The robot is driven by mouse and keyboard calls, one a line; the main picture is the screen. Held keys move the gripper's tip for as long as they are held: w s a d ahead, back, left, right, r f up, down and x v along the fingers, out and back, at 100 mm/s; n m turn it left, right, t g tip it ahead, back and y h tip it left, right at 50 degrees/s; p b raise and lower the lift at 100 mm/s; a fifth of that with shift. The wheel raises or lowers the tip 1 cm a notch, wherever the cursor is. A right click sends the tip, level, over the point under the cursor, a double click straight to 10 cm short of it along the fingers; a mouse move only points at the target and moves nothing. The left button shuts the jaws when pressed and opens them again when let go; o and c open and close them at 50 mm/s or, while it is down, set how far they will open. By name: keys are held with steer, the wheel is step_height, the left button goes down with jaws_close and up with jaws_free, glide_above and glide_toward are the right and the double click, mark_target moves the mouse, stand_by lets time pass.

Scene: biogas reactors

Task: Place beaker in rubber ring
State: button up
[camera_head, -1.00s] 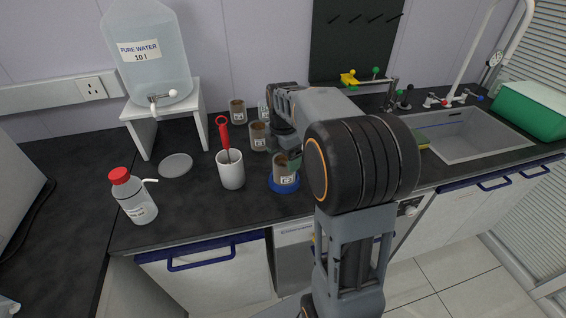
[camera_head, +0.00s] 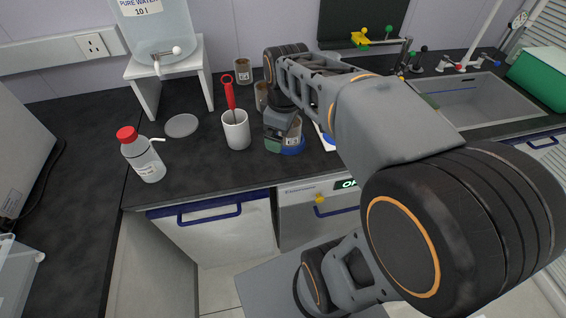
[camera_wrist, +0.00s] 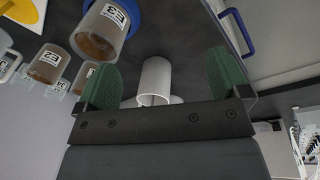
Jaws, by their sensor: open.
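The beaker labelled E3 (camera_head: 294,133) stands upright in the blue rubber ring (camera_head: 293,149) near the counter's front edge. In the wrist view the E3 beaker (camera_wrist: 100,32) and the blue ring (camera_wrist: 127,10) show at the upper left, outside my fingers. My gripper (camera_head: 277,142) is beside the beaker, on its left in the head view, and partly covers it. In the wrist view my gripper (camera_wrist: 166,82) has its two green fingers wide apart with nothing held between them. Brown contents show in the beaker.
A white cup (camera_head: 236,132) with a red-handled tool stands left of my gripper. Beaker E2 (camera_wrist: 47,64) and other beakers stand behind. A red-capped bottle (camera_head: 143,158) and a round disc (camera_head: 181,125) are farther left. The sink (camera_head: 465,101) is at the right.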

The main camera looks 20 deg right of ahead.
steer(key=s+a+f+m+t, duration=0.1)
steer(key=s+a+f+m, duration=0.2)
steer(key=s+f+m, duration=0.2)
steer(key=s+m, duration=0.2)
steer(key=m, duration=0.2)
steer(key=shift+s+f, duration=0.15)
steer(key=shift+f, duration=0.05)
